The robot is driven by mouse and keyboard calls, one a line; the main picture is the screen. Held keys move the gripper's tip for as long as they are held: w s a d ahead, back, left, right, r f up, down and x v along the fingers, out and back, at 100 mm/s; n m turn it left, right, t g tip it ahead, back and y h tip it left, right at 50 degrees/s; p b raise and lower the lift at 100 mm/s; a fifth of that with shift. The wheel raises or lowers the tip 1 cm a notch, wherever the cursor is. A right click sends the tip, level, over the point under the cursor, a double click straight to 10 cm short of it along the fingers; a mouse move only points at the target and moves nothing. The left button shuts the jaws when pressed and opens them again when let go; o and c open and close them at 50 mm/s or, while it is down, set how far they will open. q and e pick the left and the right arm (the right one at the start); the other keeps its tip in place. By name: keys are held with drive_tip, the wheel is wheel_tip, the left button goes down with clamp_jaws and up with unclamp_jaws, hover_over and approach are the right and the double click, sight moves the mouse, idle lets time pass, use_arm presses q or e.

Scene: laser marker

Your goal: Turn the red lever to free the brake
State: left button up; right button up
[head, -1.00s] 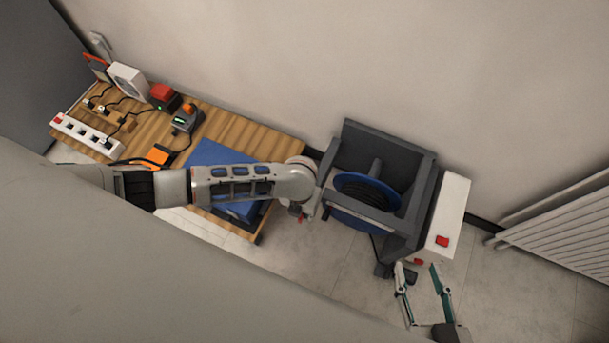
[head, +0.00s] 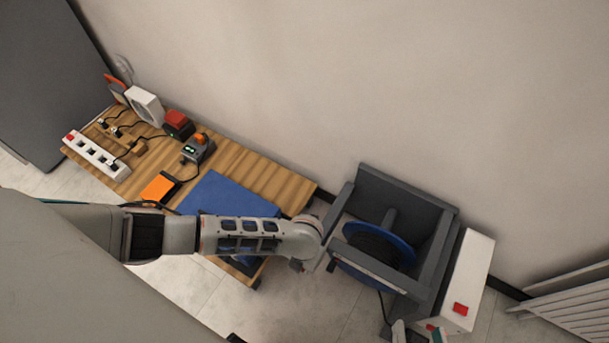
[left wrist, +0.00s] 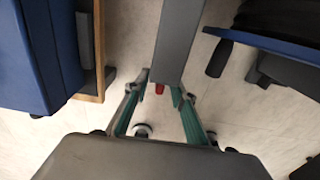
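The red lever is most likely the small red tip (left wrist: 159,88) in the left wrist view, at the end of a grey frame bar (left wrist: 178,45). My left gripper (left wrist: 156,92) is open, with one finger on each side of this tip; I cannot tell whether either touches it. In the head view my left arm reaches to the left side of the dark reel stand (head: 405,190), and its fingers are hidden. The stand holds a blue-rimmed reel (head: 408,250). My right gripper (head: 418,333) shows only its fingertips at the bottom edge, spread apart and empty.
A white box with a red button (head: 460,309) adjoins the stand's right side. A wooden bench (head: 262,172) at left carries a blue case (head: 228,195), a power strip (head: 97,155) and chargers. A radiator (head: 575,310) stands at right.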

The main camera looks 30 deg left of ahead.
use_arm(q)
clamp_jaws()
use_arm(e)
drive_tip(key=shift+s+d+f, duration=0.1)
drive_tip(key=shift+d+f, duration=0.05)
drive_tip(key=shift+f, duration=0.05)
drive_tip(key=shift+f, duration=0.15)
use_arm(q)
drive_tip(key=shift+s+a+f+h, duration=0.1)
drive_tip(key=shift+a+f+h, duration=0.1)
drive_tip(key=shift+h, duration=0.4)
drive_tip(key=h+b, duration=0.3)
drive_tip(key=b, duration=0.1)
drive_tip(key=h+b, duration=0.2)
drive_tip(key=shift+a+f+h, duration=0.1)
drive_tip(key=shift+a+h, duration=0.2)
drive_tip(key=shift+a, duration=0.05)
use_arm(e)
drive_tip(key=s+a+f+m, duration=0.1)
drive_tip(key=s+a+m, duration=0.1)
drive_tip(key=a+m, duration=0.4)
drive_tip(key=shift+m+t+y, duration=0.3)
drive_tip(key=shift+m+t, duration=0.1)
drive_tip(key=shift+m, duration=0.1)
drive_tip(key=shift+s+a, duration=0.1)
